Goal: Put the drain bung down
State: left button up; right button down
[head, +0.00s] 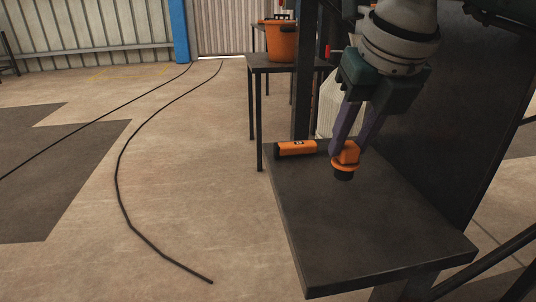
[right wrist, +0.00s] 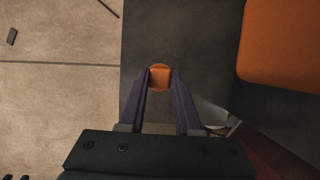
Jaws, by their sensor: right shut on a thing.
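The drain bung (head: 345,158) has an orange square-looking head and flange with a black plug below. My right gripper (head: 346,148) is shut on its orange head, with the black end pointing down. The bung is over the rear part of the dark bench top (head: 375,235); I cannot tell whether its lower end touches it. In the right wrist view the orange head (right wrist: 160,76) sits between the tips of my right gripper (right wrist: 160,80), and its lower part is hidden. My left gripper is not in view.
An orange cylinder with black ends (head: 297,148) lies on the bench's back left. A dark upright panel (head: 430,120) stands along the right. An orange bucket (head: 282,42) stands on a table behind. The front of the bench is clear. A black cable (head: 125,203) crosses the floor.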

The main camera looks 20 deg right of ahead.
aim_at(350, 176)
jog(key=shift+s+d+f+b, duration=0.1)
jog(key=shift+d+f+b, duration=0.2)
jog(key=shift+f, duration=0.35)
jog(key=shift+a+f, duration=0.1)
jog(key=shift+f, duration=0.75)
notch_tip(350, 176, down, 4)
jog(key=shift+f+b, duration=0.1)
jog(key=shift+b, duration=1.1)
jog(key=shift+d, duration=0.2)
jog(key=c, duration=0.6)
grip_release()
